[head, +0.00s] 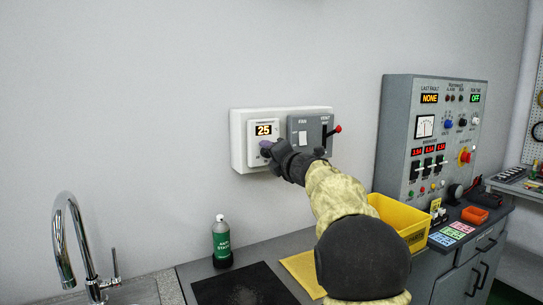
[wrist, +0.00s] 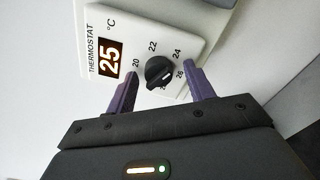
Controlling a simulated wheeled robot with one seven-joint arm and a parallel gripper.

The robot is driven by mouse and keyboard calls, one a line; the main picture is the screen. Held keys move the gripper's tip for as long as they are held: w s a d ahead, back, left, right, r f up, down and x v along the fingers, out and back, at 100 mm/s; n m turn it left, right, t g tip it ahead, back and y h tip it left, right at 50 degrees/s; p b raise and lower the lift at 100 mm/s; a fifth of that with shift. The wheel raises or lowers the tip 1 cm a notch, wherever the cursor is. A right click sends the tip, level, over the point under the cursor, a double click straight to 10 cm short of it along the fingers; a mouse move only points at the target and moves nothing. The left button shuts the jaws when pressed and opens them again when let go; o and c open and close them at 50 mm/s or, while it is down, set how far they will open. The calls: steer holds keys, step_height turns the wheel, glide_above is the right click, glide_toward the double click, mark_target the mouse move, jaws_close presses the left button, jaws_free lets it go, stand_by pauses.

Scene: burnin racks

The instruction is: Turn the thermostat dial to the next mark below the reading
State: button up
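The white thermostat (wrist: 112,30) is on the wall box, its display (wrist: 108,58) lit with 25 °C. Its black round dial (wrist: 158,70) has marks 20, 22, 24 and 26 around it; one more mark is partly hidden by the knob. The dial's white pointer line seems to face toward 26. My gripper (wrist: 161,73) is open, its purple fingers on either side of the dial with gaps, not closed on it. In the head view my gripper (head: 267,149) is at the thermostat (head: 263,130) and hides the dial.
Right of the thermostat is the panel with fan switch and red-tipped vent lever (head: 337,129). Below on the counter are a green bottle (head: 222,242), a dark mat (head: 245,286) and a yellow bin (head: 397,220). A control cabinet (head: 398,105) stands right; a faucet (head: 62,235) left.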

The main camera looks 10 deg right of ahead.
steer(key=shift+s+d, duration=0.1)
steer(key=b+v, duration=0.2)
steer(key=v, duration=1.5)
